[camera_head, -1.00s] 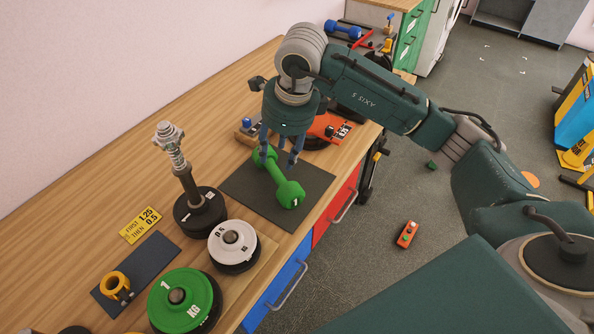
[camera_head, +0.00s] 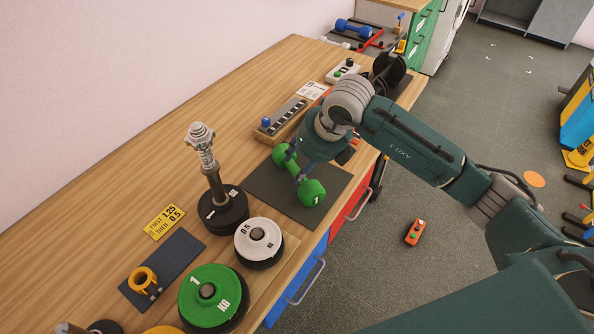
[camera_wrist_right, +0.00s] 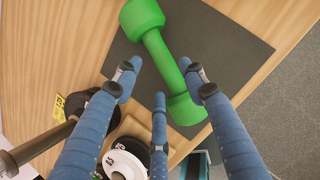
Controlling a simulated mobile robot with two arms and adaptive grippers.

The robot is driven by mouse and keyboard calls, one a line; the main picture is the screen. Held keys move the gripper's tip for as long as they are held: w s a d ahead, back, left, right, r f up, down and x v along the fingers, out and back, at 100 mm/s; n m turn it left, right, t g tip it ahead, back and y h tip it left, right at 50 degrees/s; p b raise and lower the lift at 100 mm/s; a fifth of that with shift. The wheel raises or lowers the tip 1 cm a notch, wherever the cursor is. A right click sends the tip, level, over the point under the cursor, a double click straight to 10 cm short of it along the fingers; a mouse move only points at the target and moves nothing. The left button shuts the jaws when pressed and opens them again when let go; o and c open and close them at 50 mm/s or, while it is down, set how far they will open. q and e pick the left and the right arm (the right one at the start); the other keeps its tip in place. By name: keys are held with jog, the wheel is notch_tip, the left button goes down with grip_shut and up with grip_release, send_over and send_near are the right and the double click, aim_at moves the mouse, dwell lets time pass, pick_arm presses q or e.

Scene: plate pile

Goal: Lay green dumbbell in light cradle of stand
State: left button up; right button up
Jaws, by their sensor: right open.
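The green dumbbell (camera_head: 313,192) lies on a dark mat (camera_head: 265,190) near the front edge of the workbench. It also shows in the right wrist view (camera_wrist_right: 143,18), slanting across the mat. My right gripper (camera_head: 295,172) is open above the dumbbell and partly hides its handle. In the right wrist view the spread blue fingers (camera_wrist_right: 162,78) show around the near part of the dumbbell, not closed on it. A rack with red parts (camera_head: 372,42) stands at the far end with a blue dumbbell (camera_head: 352,29); I cannot make out a light cradle for certain. My left gripper is not in view.
A post on black weight plates (camera_head: 222,210), a white plate (camera_head: 258,238) and a green 1 KG plate (camera_head: 212,297) stand left of the mat. A yellow sign (camera_head: 165,221) lies behind them. A slotted wooden block (camera_head: 285,120) lies beyond the mat.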

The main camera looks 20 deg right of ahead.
aim_at(295, 172)
jog(key=p+x, duration=0.1)
jog(key=x, duration=0.3)
jog(key=shift+w+f, duration=0.1)
grip_shut()
jog(key=shift+w, duration=0.1)
